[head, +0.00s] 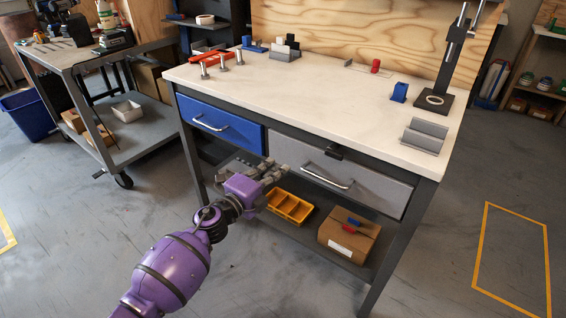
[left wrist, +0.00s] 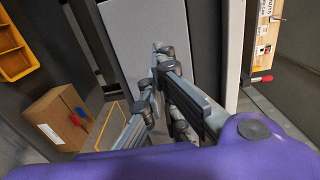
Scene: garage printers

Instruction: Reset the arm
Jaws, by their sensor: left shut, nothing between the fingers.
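My left arm is purple and comes in from the lower left of the head view. Its gripper (head: 273,171) is in front of the workbench, near the gap between the blue drawer (head: 214,119) and the grey drawer (head: 345,176). In the left wrist view the gripper (left wrist: 158,50) has its grey fingers together with nothing between them, and the grey drawer front (left wrist: 130,35) lies beyond. Both drawers look closed. My right gripper is in neither view.
The workbench (head: 310,100) carries a red rack, grey holders, blue blocks and a black stand (head: 433,98). Its lower shelf holds a yellow bin (head: 290,207) and a cardboard box (head: 347,236). A grey cart (head: 140,140) stands left.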

